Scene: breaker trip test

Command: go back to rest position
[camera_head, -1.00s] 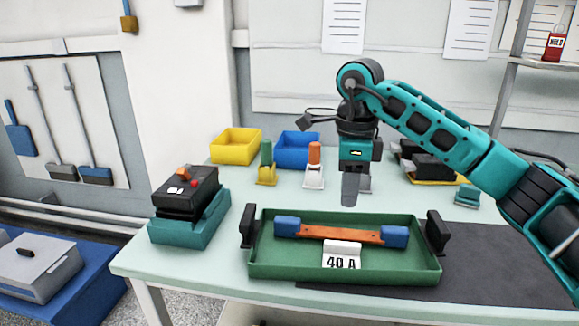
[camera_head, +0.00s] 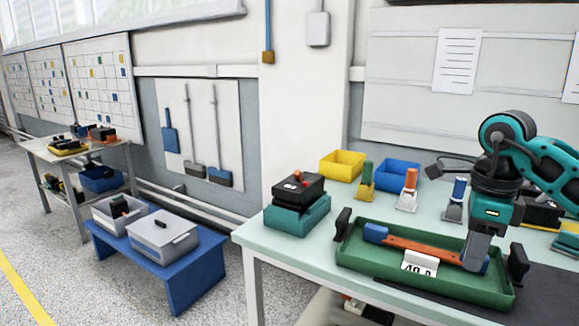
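My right gripper (camera_head: 481,250) hangs over the right end of the green tray (camera_head: 425,283), pointing down. Its fingertips are close to the right blue end of the orange bar (camera_head: 420,248), and I cannot tell whether they touch it. The fingers overlap in this view, so their opening does not show. The orange bar lies in the tray with a blue block at each end. A white "40 A" label (camera_head: 420,262) stands in front of it. My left gripper is not in view.
A black device with a red button (camera_head: 298,188) sits on a teal base at the table's left. Yellow (camera_head: 342,164) and blue (camera_head: 399,173) bins stand behind, near several coloured-handled pieces. A low blue bench (camera_head: 176,265) holds grey boxes. Floor at far left is clear.

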